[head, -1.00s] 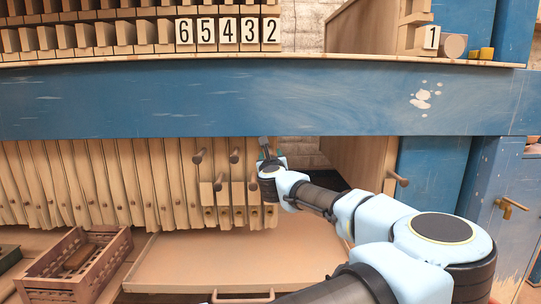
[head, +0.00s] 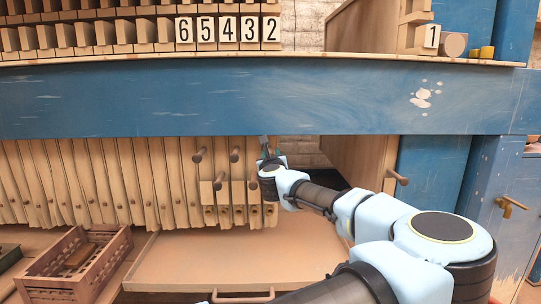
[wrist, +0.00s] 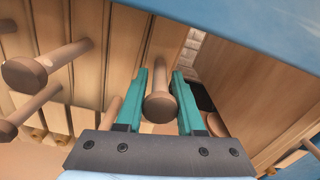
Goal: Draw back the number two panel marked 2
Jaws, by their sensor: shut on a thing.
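The panel marked 2 (head: 271,31) is the rightmost of the close row on the left side of the gap. Its lower part (head: 271,214) shows below the blue beam. My gripper (head: 267,152) is at this panel's upper part, just under the beam. In the wrist view its two green fingers (wrist: 166,85) are shut on the panel's round wooden peg (wrist: 160,106), one finger on each side. The peg's head points toward the camera. In the head view my gripper hides this peg.
Other pegs (head: 234,155) stick out close to the left. Panel 1 (head: 356,159) stands apart on the right, with its own peg (head: 398,178) and an open gap between. The blue beam (head: 250,97) runs above. A tray (head: 215,263) and a crate (head: 117,247) lie below.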

